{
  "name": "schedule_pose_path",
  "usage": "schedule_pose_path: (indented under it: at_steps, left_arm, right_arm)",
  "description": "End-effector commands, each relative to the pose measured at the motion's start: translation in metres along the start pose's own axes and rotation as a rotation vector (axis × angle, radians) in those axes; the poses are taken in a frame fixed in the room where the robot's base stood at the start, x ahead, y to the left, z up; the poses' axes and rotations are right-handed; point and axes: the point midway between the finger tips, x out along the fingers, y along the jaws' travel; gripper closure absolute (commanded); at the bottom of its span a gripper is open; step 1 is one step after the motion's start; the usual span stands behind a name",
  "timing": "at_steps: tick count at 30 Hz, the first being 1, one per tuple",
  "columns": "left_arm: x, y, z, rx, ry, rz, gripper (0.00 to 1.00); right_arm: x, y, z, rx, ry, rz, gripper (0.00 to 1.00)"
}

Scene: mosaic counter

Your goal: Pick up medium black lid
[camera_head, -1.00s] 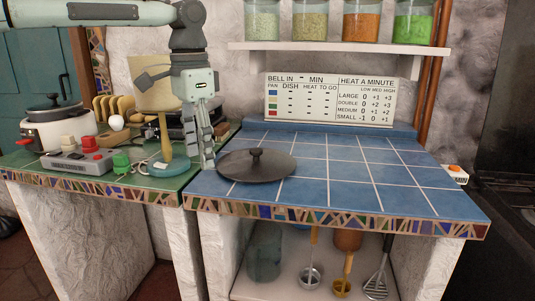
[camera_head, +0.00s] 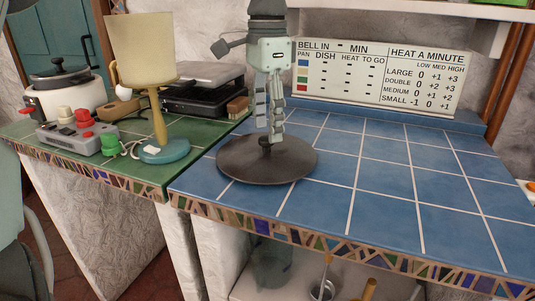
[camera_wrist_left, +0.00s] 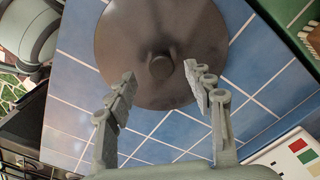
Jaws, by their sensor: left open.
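The black lid (camera_head: 242,168) is a round dark disc lying flat on the blue tiled counter, near its front left corner. Its small central knob (camera_wrist_left: 160,67) shows in the wrist view, where the lid (camera_wrist_left: 135,38) fills the top middle. My left gripper (camera_head: 269,132) points down above the lid, close to the knob. Its fingers (camera_wrist_left: 160,73) are spread, with the knob appearing between their tips in the wrist view. I cannot tell the exact height gap between fingertips and knob. My right gripper is not in view.
A lamp (camera_head: 157,110) with a blue base stands left of the lid on the green counter (camera_head: 35,152). A grey control box (camera_head: 78,137), a white pot (camera_head: 68,95) and a black scale-like device (camera_head: 203,88) are there too. The blue counter (camera_head: 400,190) right of the lid is clear.

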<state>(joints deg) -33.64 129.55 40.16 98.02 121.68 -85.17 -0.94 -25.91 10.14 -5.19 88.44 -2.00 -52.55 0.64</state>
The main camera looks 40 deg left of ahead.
Motion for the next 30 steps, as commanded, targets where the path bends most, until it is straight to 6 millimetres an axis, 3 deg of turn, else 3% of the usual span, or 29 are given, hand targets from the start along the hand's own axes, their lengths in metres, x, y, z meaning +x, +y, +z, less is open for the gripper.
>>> schedule_pose_path:
  at_steps: [6, 14, 26, 30]
  left_arm:
    - [0.034, -0.001, 0.003, 0.000, -0.003, 0.002, 0.48]
    - [0.037, -0.001, 0.002, -0.001, 0.000, 0.000, 0.48]
    - [0.037, -0.002, 0.002, -0.001, -0.001, 0.000, 0.97]
    - [0.037, -0.002, 0.002, -0.001, 0.000, -0.001, 1.00]
  right_arm:
    - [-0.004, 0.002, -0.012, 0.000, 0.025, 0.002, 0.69]
    - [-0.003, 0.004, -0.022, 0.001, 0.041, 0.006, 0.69]
    - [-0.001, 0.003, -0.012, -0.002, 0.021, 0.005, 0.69]
    - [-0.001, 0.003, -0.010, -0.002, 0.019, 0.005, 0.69]
